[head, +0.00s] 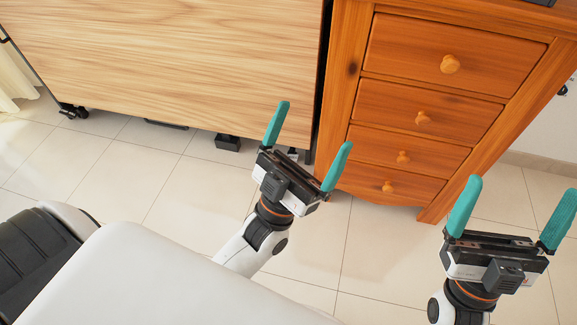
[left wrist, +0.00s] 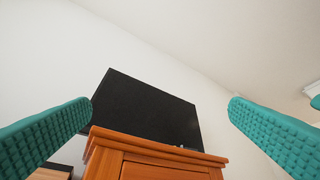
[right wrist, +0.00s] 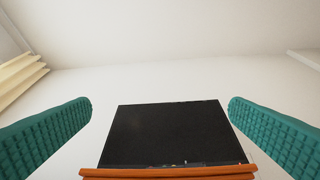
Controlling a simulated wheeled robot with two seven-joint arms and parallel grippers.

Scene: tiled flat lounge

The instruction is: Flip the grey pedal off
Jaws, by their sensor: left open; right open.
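I cannot pick out a grey pedal for certain. A small dark block (head: 228,143) sits on the floor at the lower edge of the wooden panel, and a flat dark piece (head: 166,125) lies left of it. A small pale thing (head: 292,152) on the floor is partly hidden behind my left gripper. My left gripper (head: 314,125) is open and empty, in front of the gap between panel and drawer chest. My right gripper (head: 523,187) is open and empty at the right, in front of the chest. In both wrist views the teal fingers are spread with nothing between them.
A large wooden panel (head: 160,60) with a black castor (head: 82,112) stands at the left. An orange wooden drawer chest (head: 400,90) stands beside it. A black screen (right wrist: 175,133) is above the chest top (right wrist: 165,173). The tiled floor (head: 130,170) before them is clear.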

